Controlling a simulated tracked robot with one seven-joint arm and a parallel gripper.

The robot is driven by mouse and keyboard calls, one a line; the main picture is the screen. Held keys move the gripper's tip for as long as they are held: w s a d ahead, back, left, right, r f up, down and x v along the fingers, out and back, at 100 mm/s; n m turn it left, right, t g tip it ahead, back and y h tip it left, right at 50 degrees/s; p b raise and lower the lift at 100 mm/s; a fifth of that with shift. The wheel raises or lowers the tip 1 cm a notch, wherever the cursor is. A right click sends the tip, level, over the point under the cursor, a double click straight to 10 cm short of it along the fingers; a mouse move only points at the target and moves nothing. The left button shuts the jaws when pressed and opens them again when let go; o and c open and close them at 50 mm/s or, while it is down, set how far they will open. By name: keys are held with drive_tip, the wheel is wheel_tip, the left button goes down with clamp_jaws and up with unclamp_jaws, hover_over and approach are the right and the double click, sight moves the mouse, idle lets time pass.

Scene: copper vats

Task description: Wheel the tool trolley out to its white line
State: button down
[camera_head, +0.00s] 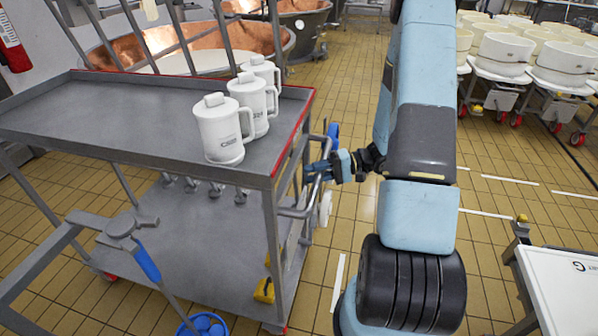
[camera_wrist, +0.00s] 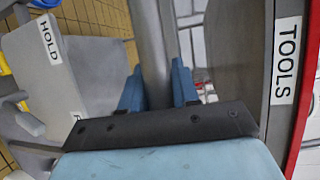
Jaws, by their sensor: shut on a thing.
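The tool trolley (camera_head: 110,115) is a grey two-shelf cart with a red edge, at the left of the head view. Its upper shelf carries white lidded jugs (camera_head: 222,130). A grey tubular handle (camera_head: 296,212) stands out from its right end. My gripper (camera_head: 320,168) is shut on this handle. In the wrist view, the blue fingers of my gripper (camera_wrist: 157,68) lie either side of the grey bar (camera_wrist: 150,35). A TOOLS label (camera_wrist: 285,60) shows on the trolley's end there. A short white line (camera_head: 338,283) lies on the tiles right of the trolley.
Copper vats (camera_head: 205,50) stand behind the trolley. Several white tubs (camera_head: 505,50) on red-wheeled carts fill the back right. Other white floor lines (camera_head: 510,179) lie right of my arm. A white-topped table (camera_head: 560,285) stands at front right. Open tiled floor (camera_head: 340,90) lies between.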

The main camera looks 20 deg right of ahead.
drive_tip(key=s+d, duration=0.8)
drive_tip(key=d, duration=0.5)
drive_tip(key=shift+s+d+f, duration=0.15)
drive_tip(key=shift+s+f, duration=0.1)
drive_tip(key=shift+s, duration=0.1)
drive_tip(key=c, duration=1.2)
unclamp_jaws()
drive_tip(key=shift+o, duration=1.4)
drive_tip(key=shift+w+r, duration=0.1)
drive_tip(key=shift+d, duration=0.1)
drive_tip(key=v, duration=1.3)
drive_tip(key=shift+d, duration=0.4)
drive_tip(key=shift+r, duration=0.1)
